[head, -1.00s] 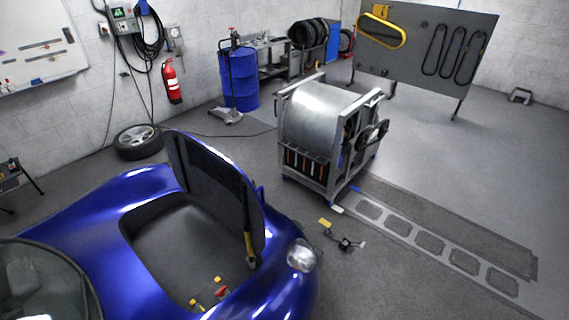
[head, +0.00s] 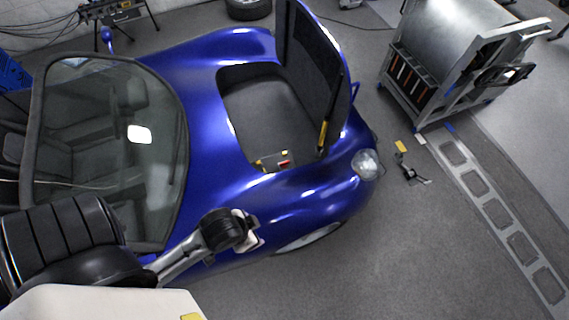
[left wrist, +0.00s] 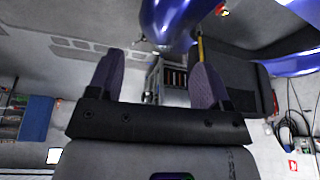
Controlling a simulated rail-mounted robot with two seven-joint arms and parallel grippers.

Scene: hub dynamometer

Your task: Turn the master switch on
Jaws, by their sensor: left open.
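A small red part (head: 284,163), which looks like the master switch, sits at the near edge of the open front bay (head: 255,115) of the blue car (head: 205,115). Small yellow parts (head: 259,165) are beside it. Its handle position is too small to tell. In the left wrist view the red part (left wrist: 221,9) shows at the top edge. My left gripper (head: 252,236) is in front of the car's near side, apart from the red part. In the left wrist view my left gripper (left wrist: 153,75) is open, with nothing between its fingers. My right gripper is not in view.
The raised lid (head: 310,75) stands on the right of the bay, with a yellow-ended strut (head: 323,135). The windshield (head: 110,140) lies to the left. A metal roller cart (head: 455,60) stands at the upper right.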

